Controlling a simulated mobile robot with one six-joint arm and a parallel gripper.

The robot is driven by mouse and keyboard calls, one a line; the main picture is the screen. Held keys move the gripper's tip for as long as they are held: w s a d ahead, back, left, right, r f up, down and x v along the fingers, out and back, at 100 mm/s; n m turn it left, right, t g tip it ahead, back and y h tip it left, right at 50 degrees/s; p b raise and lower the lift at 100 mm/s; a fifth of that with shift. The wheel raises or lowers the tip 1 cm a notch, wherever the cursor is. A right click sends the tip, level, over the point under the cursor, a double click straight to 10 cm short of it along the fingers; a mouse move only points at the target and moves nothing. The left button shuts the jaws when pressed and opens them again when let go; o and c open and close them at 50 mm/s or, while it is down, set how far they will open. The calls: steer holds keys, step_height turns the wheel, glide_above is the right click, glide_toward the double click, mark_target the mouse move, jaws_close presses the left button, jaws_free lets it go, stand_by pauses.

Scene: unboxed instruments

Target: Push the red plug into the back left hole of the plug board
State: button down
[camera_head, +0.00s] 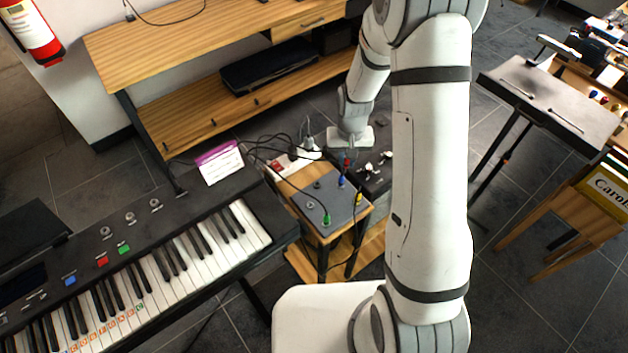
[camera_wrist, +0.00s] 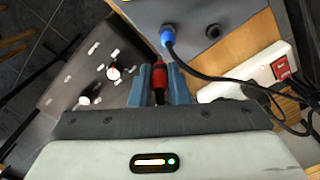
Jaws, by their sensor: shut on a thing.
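The grey plug board (camera_head: 334,207) lies on a small wooden stand, and its near part shows at the top of the wrist view (camera_wrist: 190,12). A blue plug (camera_head: 342,181), a green plug (camera_head: 326,219) and a yellow plug (camera_head: 358,198) stand on it. Empty holes show at its left side. My gripper (camera_wrist: 160,82) is shut on the red plug (camera_wrist: 158,75), which also shows in the head view (camera_head: 347,163). The plug is held just off the board's edge, near the blue plug (camera_wrist: 167,35). An empty hole (camera_wrist: 213,31) shows to its right.
Black cables (camera_wrist: 225,80) run from the plugs beside a white power strip (camera_wrist: 250,72) with a red switch. A dark panel with knobs (camera_wrist: 100,65) lies on the other side of my gripper. A keyboard (camera_head: 150,270) stands left of the stand.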

steer(key=s+a+r+m, duration=0.1)
steer(key=s+a+m, duration=0.1)
steer(key=s+a, duration=0.7)
steer(key=shift+w+a+f+b, duration=0.15)
steer(key=shift+a+f+b, duration=0.1)
steer(key=shift+f+b, duration=0.5)
steer(key=shift+w+a+f+b, duration=0.2)
steer(key=shift+f+b, duration=0.4)
steer(key=shift+f, duration=0.3)
steer(key=shift+w+a+f+b, duration=0.15)
steer(key=shift+a+f+b, duration=0.1)
steer(key=shift+f+b, duration=0.5)
steer(key=shift+s+b, duration=0.15)
steer(key=shift+b, duration=0.15)
steer(key=shift+f+b, duration=0.95)
steer(key=shift+f, duration=0.2)
stand_by(0.4)
steer(key=c, duration=1.3)
jaws_free()
steer(key=shift+r, duration=0.1)
